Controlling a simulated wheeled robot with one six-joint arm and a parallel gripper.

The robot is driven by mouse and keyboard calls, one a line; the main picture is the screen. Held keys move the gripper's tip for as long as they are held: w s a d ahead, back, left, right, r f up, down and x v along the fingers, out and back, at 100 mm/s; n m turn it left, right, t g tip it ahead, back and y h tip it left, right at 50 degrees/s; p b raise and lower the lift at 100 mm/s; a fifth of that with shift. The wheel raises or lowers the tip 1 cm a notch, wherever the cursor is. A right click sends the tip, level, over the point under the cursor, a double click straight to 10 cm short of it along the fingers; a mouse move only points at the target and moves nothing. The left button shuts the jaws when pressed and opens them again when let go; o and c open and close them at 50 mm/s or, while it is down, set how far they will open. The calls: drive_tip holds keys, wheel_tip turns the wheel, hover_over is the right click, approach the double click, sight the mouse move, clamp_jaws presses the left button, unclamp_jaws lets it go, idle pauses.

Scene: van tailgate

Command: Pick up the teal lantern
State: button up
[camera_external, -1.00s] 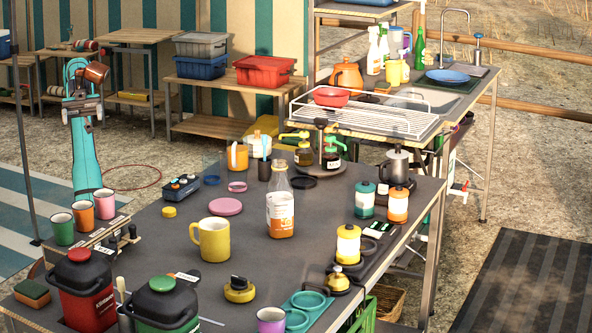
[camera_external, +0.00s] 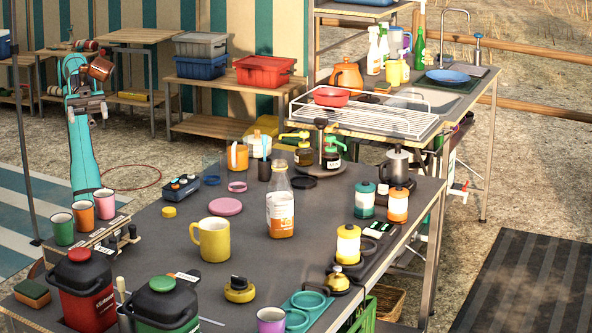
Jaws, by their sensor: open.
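The teal lantern (camera_external: 364,199) stands upright on the dark table (camera_external: 330,215), toward its right side. It has a teal cap and base with a pale band between. An orange lantern (camera_external: 397,205) stands close to its right, and a yellow lantern (camera_external: 348,245) stands nearer the camera. My gripper (camera_external: 98,113) is at the far left on my teal arm, well away from the lantern. It is open with nothing seen between its fingers, though it is small in this view.
A glass bottle with an orange label (camera_external: 280,212), a yellow mug (camera_external: 212,240) and a pink disc (camera_external: 225,206) stand between my arm and the lantern. A metal pot (camera_external: 397,166) is behind it. Three mugs (camera_external: 83,215) stand near my arm.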

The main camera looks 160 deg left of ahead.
sight(368, 196)
drive_tip(key=w+a+r+n+g+y, duration=0.2)
drive_tip(key=w+a+n+g+y, duration=0.2)
drive_tip(key=w+a, duration=0.85)
drive_tip(key=w+a+f+n+g, duration=0.2)
drive_tip(key=a, duration=0.9)
drive_tip(key=w+a+f+n+g+y, duration=0.1)
drive_tip(key=w+a+n+g, duration=0.1)
drive_tip(key=a, duration=0.9)
drive_tip(key=w+a+f+n+g, duration=0.1)
drive_tip(key=w+a+f+g, duration=0.1)
drive_tip(key=a, duration=0.9)
drive_tip(key=shift+w+f+n+g, duration=0.15)
drive_tip(key=shift+f+n+g, duration=0.25)
drive_tip(key=shift+g, duration=0.2)
drive_tip(key=s+a+f+n+g, duration=0.2)
drive_tip(key=a+f, duration=0.2)
drive_tip(key=a, duration=0.5)
drive_tip(key=s+a+f+n+g, duration=0.1)
drive_tip(key=s+a+f, duration=0.15)
drive_tip(key=a, duration=0.65)
drive_tip(key=x, duration=1.7)
drive_tip(key=shift+s+d+f, duration=0.15)
drive_tip(key=shift+d+f, duration=0.05)
drive_tip(key=shift+d, duration=0.2)
drive_tip(key=shift+c, duration=0.2)
drive_tip(key=c, duration=1)
